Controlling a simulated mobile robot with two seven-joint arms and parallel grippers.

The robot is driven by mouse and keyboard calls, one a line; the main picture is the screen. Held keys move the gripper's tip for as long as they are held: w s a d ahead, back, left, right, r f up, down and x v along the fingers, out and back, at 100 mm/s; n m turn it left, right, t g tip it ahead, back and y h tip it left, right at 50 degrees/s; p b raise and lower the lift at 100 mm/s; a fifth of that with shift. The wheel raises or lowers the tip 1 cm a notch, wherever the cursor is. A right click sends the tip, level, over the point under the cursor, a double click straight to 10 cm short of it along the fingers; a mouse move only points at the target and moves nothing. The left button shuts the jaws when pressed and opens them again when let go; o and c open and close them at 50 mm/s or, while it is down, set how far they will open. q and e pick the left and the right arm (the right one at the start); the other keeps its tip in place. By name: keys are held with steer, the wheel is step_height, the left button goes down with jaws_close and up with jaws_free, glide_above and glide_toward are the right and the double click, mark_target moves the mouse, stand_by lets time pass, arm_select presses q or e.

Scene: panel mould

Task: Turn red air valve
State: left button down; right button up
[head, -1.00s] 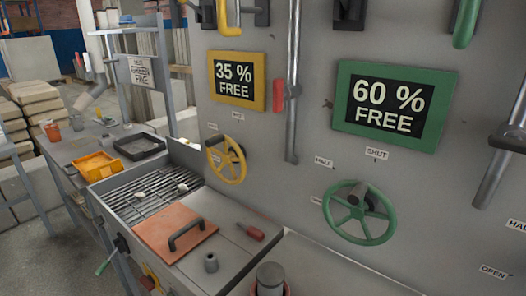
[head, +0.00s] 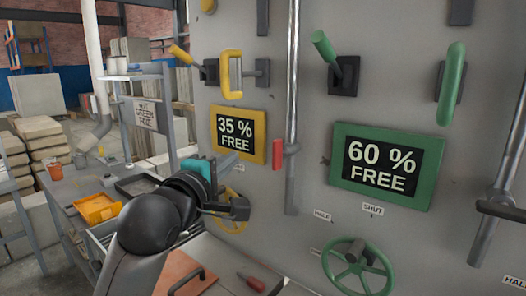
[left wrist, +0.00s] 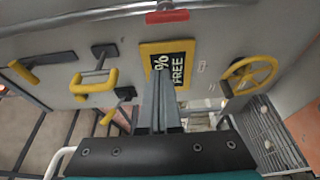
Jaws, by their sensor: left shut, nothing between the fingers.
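The red valve handle (head: 278,154) hangs upright beside the grey vertical pipe (head: 292,100), right of the yellow "35 % FREE" sign. In the left wrist view the red part (left wrist: 167,16) shows at the top edge, on the pipe. My left gripper (head: 234,160) is in front of the lower part of the yellow sign, left of the red handle and apart from it. Its grey fingers (left wrist: 160,80) are together and empty in the left wrist view. My right gripper is in neither view.
A yellow sign (head: 238,134), green sign (head: 382,167), yellow handle (head: 231,75) and green lever (head: 323,45) are on the panel. My arm partly hides a yellow handwheel (head: 232,225). A green handwheel (head: 357,268) is lower right. An orange tray (head: 97,207) stands left.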

mark_target(278, 154)
arm_select(q)
steer(key=w+d+p, duration=0.2)
steer(key=w+d, duration=0.4)
steer(key=w, duration=0.1)
steer(key=shift+p, duration=0.4)
stand_by(0.3)
steer(key=shift+w+d, duration=0.1)
steer(key=shift+r+m, duration=0.1)
steer(key=shift+m, duration=0.6)
steer(key=shift+m+t+b, duration=0.3)
steer(key=shift+m+t, duration=0.2)
steer(key=shift+m, duration=0.3)
steer(key=shift+d+r, duration=0.1)
steer(key=shift+d, duration=0.1)
